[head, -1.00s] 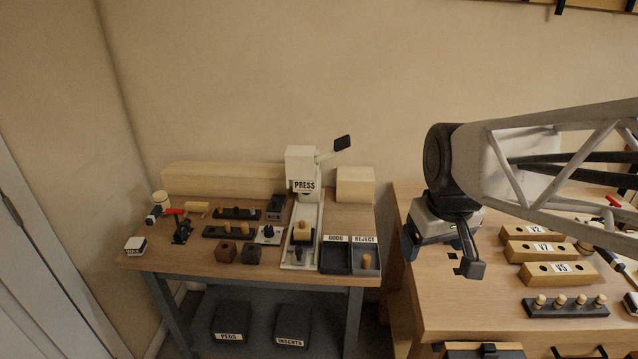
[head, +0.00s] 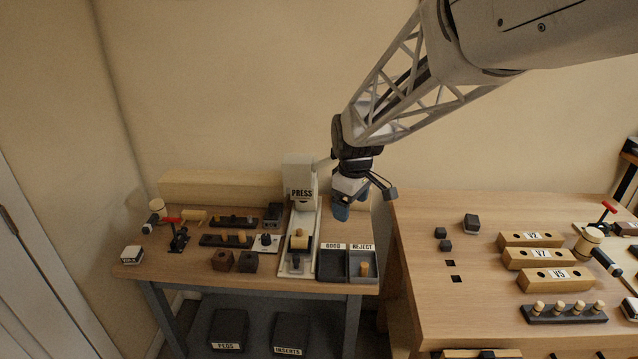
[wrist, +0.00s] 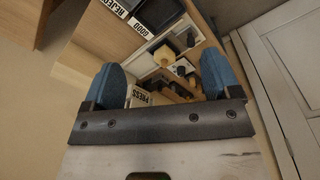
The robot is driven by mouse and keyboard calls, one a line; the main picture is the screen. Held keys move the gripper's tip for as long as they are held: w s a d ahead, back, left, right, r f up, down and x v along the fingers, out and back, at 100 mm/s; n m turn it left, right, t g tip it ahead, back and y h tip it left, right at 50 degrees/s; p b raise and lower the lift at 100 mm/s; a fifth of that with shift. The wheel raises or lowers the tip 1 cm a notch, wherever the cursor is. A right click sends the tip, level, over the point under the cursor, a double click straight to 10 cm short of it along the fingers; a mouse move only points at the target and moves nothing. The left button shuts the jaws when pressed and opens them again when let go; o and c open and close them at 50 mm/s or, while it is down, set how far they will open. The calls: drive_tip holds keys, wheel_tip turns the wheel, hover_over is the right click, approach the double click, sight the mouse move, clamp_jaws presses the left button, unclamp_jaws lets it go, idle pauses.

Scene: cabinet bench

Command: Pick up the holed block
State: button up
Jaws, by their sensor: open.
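Two small brown blocks stand side by side at the front of the left bench: a brown block (head: 223,260) with what looks like a dark hole on top, and a darker block (head: 248,262) whose top is too small to read. Several long wooden blocks with holes, including the V7 block (head: 538,258), lie on the right bench. My gripper (head: 345,207) is above the left bench's right side, beside the press and well away from these blocks. Its blue fingers are spread and empty in the wrist view (wrist: 160,80).
The white press (head: 301,195) stands at the bench's back, with a light wooden piece (head: 299,241) on its base. The GOOD tray (head: 333,266) and REJECT tray (head: 363,275) are at front right; the latter holds a peg. Dark racks with pegs (head: 226,240) lie left of the press.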

drive_tip(key=w+a+f+n, duration=0.3)
drive_tip(key=w+a+f, duration=0.4)
drive_tip(key=w+a, duration=0.1)
drive_tip(key=n+g, duration=0.1)
drive_tip(key=n, duration=0.2)
hover_over(299, 229)
wheel_tip(299, 229, down, 8)
drive_tip(key=shift+d+r, duration=0.1)
drive_tip(key=shift+r, duration=0.1)
drive_tip(key=shift+f, duration=1.3)
drive_tip(key=shift+s+f, duration=0.1)
drive_tip(key=shift+f, duration=2.5)
